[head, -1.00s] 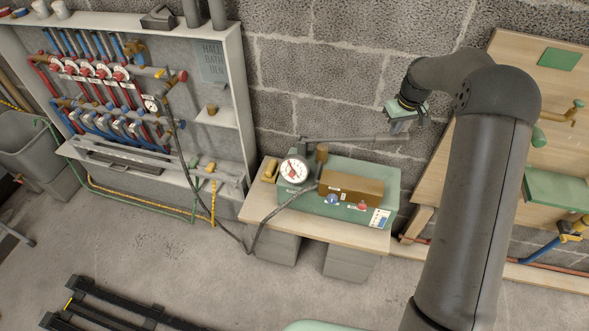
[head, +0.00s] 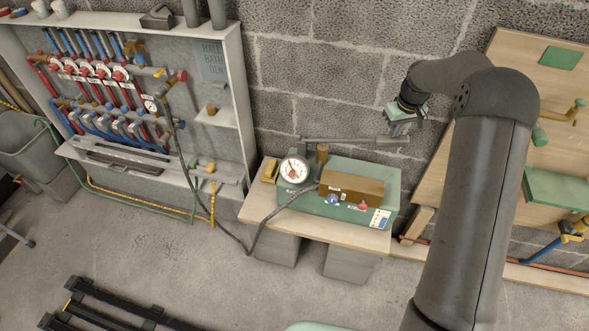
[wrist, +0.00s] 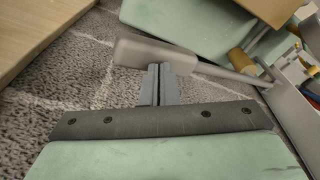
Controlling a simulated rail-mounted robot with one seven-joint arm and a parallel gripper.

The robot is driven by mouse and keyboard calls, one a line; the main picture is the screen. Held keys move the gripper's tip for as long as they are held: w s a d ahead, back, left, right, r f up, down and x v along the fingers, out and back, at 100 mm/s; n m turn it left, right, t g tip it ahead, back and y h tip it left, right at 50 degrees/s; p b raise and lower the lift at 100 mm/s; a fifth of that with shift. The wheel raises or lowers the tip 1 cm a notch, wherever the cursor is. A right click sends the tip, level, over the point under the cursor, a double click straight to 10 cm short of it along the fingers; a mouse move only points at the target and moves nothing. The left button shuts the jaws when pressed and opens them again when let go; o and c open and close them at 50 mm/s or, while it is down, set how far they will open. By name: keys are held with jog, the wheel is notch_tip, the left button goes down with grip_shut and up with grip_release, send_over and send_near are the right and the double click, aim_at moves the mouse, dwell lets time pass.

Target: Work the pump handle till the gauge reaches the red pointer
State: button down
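The pump (head: 340,172) is a green box with a brown block on top, standing on a small wooden-topped bench. Its grey handle (head: 345,140) runs nearly level to the right from a post behind the gauge. The round white gauge (head: 294,169) faces me; a reddish mark shows on its dial, but the exact reading is too small to tell. My gripper (head: 399,128) is at the handle's right end, above it. In the wrist view my fingers (wrist: 161,70) are together, their tips at the thick handle grip (wrist: 150,53); they do not appear to wrap around it.
A dark hose (head: 262,225) runs from the gauge side to the pipe manifold board (head: 120,90) at left. The block wall (head: 300,80) is close behind the pump. A wooden panel (head: 470,130) with green blocks stands at right.

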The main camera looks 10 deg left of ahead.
jog(key=shift+f+b, duration=0.7)
jog(key=shift+f, duration=0.6)
dwell(0.4)
jog(key=shift+r, duration=0.15)
jog(key=shift+r+p, duration=1.45)
jog(key=shift+r, duration=0.9)
notch_tip(320, 180, up, 5)
jog(key=p, duration=0.3)
jog(key=shift+a, duration=0.1)
